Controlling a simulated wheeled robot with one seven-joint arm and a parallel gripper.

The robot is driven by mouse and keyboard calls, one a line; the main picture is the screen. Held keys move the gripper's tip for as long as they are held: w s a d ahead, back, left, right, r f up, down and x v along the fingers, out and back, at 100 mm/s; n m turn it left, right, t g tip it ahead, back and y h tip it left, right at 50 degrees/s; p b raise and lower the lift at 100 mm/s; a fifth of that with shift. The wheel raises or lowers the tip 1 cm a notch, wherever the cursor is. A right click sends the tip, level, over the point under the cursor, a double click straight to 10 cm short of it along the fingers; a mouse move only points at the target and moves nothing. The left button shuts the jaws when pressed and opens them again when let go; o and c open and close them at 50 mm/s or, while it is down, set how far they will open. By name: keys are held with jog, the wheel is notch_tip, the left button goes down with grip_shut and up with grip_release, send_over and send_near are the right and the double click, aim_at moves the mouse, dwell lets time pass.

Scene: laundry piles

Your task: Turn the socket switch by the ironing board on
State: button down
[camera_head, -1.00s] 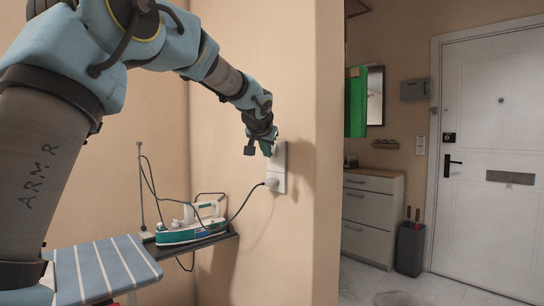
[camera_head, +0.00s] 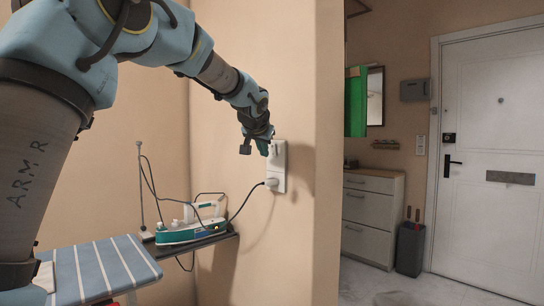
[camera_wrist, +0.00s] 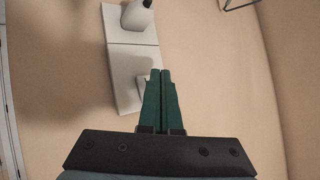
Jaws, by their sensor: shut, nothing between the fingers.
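The white socket panel (camera_head: 281,166) is on the beige wall beside the ironing board (camera_head: 103,267). A plug (camera_head: 271,182) with a dark cord sits in its lower part. My gripper (camera_head: 265,150) is shut and empty at the upper part, the switch end. In the wrist view the panel (camera_wrist: 118,62) shows the plug (camera_wrist: 138,15) at the top. The shut green fingers (camera_wrist: 161,72) overlap the edge of the switch section there and hide part of it. I cannot tell whether they touch it or which way the switch is set.
A teal and white iron (camera_head: 192,230) rests on a dark shelf (camera_head: 215,241) below the socket, with its cord rising to the plug. A wall corner is just right of the socket. Beyond it are a drawer cabinet (camera_head: 372,206) and a white door (camera_head: 495,140).

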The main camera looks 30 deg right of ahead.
jog(key=shift+a, duration=0.1)
jog(key=a, duration=0.3)
jog(key=s+a, duration=0.1)
jog(key=shift+a+r, duration=0.3)
dwell(0.4)
jog(key=s+a+f+n+g+y+p, duration=0.1)
jog(key=a+f+n+y, duration=0.1)
jog(key=a+f, duration=0.55)
jog(key=a+f+n+g+y+p, duration=0.1)
jog(key=a+f, duration=0.3)
jog(key=a, duration=0.6)
jog(key=s+a+f+n+g+y, duration=0.1)
jog(key=a+f+n+y, duration=0.1)
jog(key=a+f, duration=0.45)
jog(key=s+a+f+n+g+y+p, duration=0.1)
jog(key=s+a+f, duration=0.3)
jog(key=s+a, duration=0.4)
jog(key=s+a+f+n+g+p, duration=0.1)
jog(key=s+a+f+n+g, duration=0.2)
jog(key=s+a, duration=0.5)
jog(key=a+f+n, duration=0.1)
jog(key=a+f, duration=0.1)
jog(key=a, duration=0.1)
jog(key=shift+s+y, duration=0.25)
jog(key=shift+y, duration=0.15)
jog(key=shift+f, duration=0.1)
